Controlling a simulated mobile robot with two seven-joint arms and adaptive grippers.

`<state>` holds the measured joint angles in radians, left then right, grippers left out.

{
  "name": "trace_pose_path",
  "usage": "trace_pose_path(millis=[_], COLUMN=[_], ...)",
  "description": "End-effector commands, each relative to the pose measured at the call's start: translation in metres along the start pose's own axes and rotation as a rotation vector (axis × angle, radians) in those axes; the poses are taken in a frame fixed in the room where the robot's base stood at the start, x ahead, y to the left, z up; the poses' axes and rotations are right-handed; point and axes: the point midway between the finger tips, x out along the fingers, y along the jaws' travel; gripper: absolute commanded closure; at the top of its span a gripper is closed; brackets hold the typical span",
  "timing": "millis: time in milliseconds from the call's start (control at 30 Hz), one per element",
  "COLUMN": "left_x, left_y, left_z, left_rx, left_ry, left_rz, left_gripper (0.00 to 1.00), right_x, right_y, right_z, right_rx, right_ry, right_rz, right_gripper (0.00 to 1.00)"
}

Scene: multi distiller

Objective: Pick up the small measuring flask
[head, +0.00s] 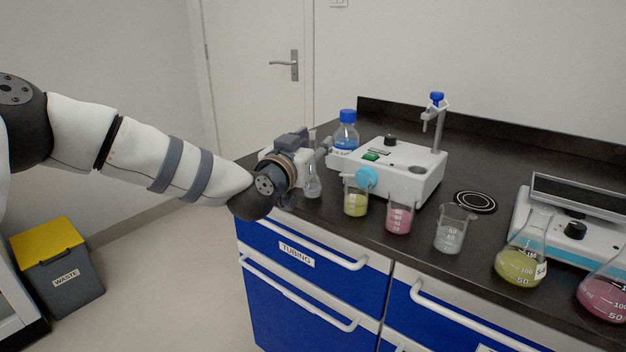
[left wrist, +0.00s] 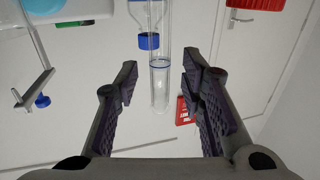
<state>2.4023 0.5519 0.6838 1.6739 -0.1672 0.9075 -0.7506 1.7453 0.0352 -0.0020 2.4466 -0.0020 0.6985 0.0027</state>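The small measuring flask (head: 313,187) is clear glass and stands upright near the left front corner of the dark bench. Its tall narrow neck rises beside my left gripper (head: 322,152), which partly hides it in the head view. In the left wrist view, a clear glass tube (left wrist: 160,92), which looks like the flask's neck, shows in the gap between the fingers of my left gripper (left wrist: 158,82). The fingers are spread, with visible space on both sides of the glass. I cannot tell how deep the glass sits between them. My right gripper is not in view.
A blue-capped bottle (head: 346,136) stands just behind the gripper, near a white device (head: 400,174). Yellow (head: 355,204), pink (head: 398,219) and clear (head: 449,238) beakers line the front, with conical flasks (head: 522,262) further right.

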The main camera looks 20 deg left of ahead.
Motion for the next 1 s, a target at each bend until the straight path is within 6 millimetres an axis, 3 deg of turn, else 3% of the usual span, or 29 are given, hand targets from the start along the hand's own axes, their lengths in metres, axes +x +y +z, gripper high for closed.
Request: trace_pose_path(millis=[133,300,733,900,1000], left_x=[-0.001,-0.001,-0.001,-0.004,-0.029], left_y=[0.0,0.0,0.0,0.0,0.002], left_z=[-0.002,-0.002,-0.009,-0.046,-0.079], left_rx=[0.0,0.0,0.001,0.002,0.003], left_ry=[0.002,0.002,0.004,0.013,0.021], left_rz=[0.0,0.0,0.0,0.001,0.002], left_gripper=[0.64,1.0,1.0,1.0,1.0], right_x=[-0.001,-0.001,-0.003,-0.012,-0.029], right_y=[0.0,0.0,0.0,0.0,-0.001], right_z=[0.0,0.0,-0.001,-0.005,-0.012], right_rx=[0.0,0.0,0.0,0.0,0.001], right_ry=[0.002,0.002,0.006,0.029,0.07], right_rz=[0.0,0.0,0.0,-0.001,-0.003], right_gripper=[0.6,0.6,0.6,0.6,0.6])
